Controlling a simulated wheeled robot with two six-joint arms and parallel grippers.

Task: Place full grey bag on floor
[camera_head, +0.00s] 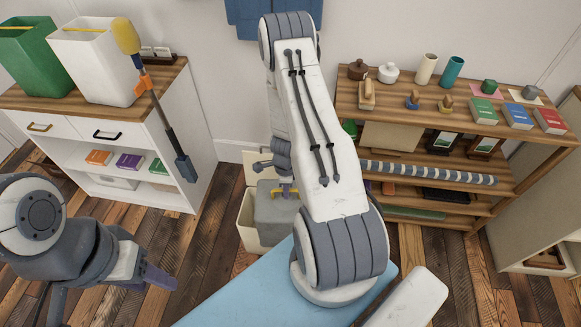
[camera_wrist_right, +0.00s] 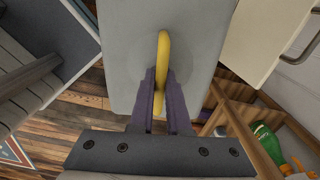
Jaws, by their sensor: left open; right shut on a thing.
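The grey bag (camera_head: 274,216) is a boxy grey block with a yellow handle (camera_wrist_right: 163,50) on top. In the head view it shows beyond my right arm, in front of the low part of the wall. My right gripper (camera_head: 284,189) is shut on the yellow handle, its purple fingers (camera_wrist_right: 160,95) closed around it in the right wrist view. The bag's underside is hidden, so I cannot tell whether it touches anything below. My left gripper (camera_head: 158,277) is open and empty at the lower left, well apart from the bag.
A cream bin (camera_head: 246,222) stands against or close behind the bag. A white cabinet (camera_head: 185,150) is on the left, a wooden shelf unit (camera_head: 345,105) on the right. Bare plank floor (camera_head: 215,235) shows left of the bag. A light-blue surface (camera_head: 235,300) lies nearer.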

